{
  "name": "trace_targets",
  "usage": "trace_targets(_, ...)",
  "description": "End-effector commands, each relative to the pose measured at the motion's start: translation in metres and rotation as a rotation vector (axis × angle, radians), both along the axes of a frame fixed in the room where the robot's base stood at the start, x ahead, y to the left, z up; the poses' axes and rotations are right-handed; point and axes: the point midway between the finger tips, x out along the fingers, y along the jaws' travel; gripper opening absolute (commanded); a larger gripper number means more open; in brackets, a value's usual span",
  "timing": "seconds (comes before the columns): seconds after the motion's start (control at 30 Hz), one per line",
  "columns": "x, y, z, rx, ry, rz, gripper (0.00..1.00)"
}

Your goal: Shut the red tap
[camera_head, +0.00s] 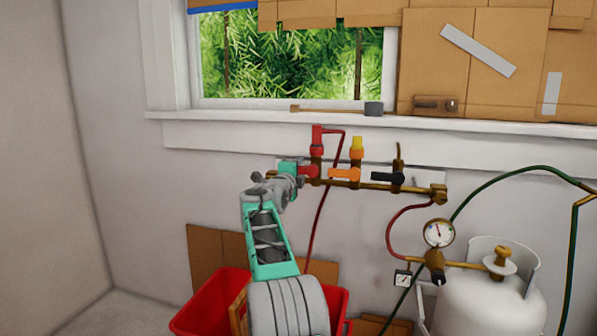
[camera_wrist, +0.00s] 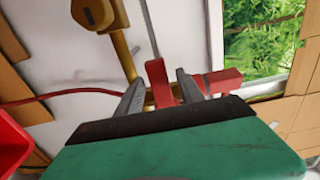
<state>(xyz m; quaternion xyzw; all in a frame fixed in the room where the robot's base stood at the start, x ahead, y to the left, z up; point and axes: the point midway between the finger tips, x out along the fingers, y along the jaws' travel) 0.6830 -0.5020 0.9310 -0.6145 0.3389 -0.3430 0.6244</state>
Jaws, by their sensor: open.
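The red tap's handle (camera_head: 309,171) is at the left end of the brass pipe (camera_head: 345,185) below the window. It points left, across its upright red outlet fitting (camera_head: 317,140). My gripper (camera_head: 299,170) is at this handle, reaching in from the left. In the wrist view the red handle (camera_wrist: 158,85) stands between the two fingers of my gripper (camera_wrist: 160,92), with a finger on each side. The fingers are apart; I cannot tell whether either touches the handle. The red outlet fitting (camera_wrist: 224,80) shows just beyond the right finger.
An orange tap handle (camera_head: 343,174) and a black tap handle (camera_head: 387,177) sit close by on the right. A red hose (camera_head: 320,220) hangs from the red outlet. A gas cylinder (camera_head: 485,305) with a gauge (camera_head: 438,233) stands right, and a red bin (camera_head: 210,300) below.

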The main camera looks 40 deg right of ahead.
Motion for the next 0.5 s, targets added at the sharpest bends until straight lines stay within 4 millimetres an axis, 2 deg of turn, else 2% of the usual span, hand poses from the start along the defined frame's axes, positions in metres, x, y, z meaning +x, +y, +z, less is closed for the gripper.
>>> trace_targets(0.3, -0.028, 0.047, 0.001, -0.001, 0.001, 0.002, 0.45)
trace_targets(0.5, -0.036, 0.059, -0.001, 0.001, 0.001, 0.000, 0.45)
